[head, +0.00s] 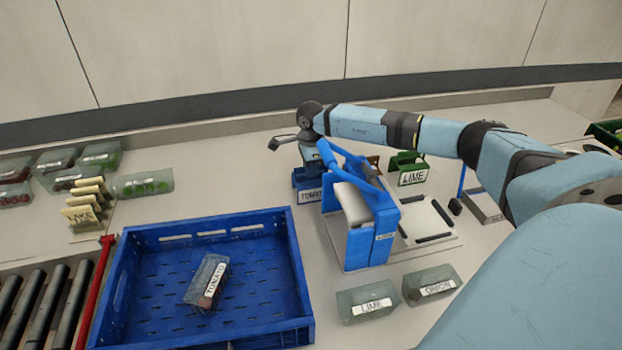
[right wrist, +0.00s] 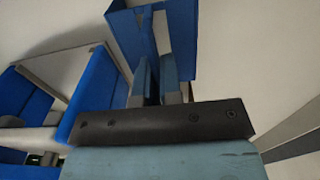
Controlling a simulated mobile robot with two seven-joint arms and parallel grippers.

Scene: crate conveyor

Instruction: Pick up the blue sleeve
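The blue sleeve (head: 306,189), with a white TOMATO label, stands on the table behind and left of the blue frame stand. My right gripper (head: 311,165) points down just above it, and the stand partly hides it. In the right wrist view, the two fingers (right wrist: 155,82) are close together with a narrow gap. The blue sleeve (right wrist: 180,40) lies at and beyond their tips. Whether the fingers clamp its wall is not clear. My left gripper is not in view.
The blue frame stand (head: 367,245) rises close to the gripper. A green LIME sleeve (head: 406,164) stands to the right. A large blue crate (head: 200,222) holds a TOMATO box (head: 208,281). Clear boxes (head: 367,303) stand in front.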

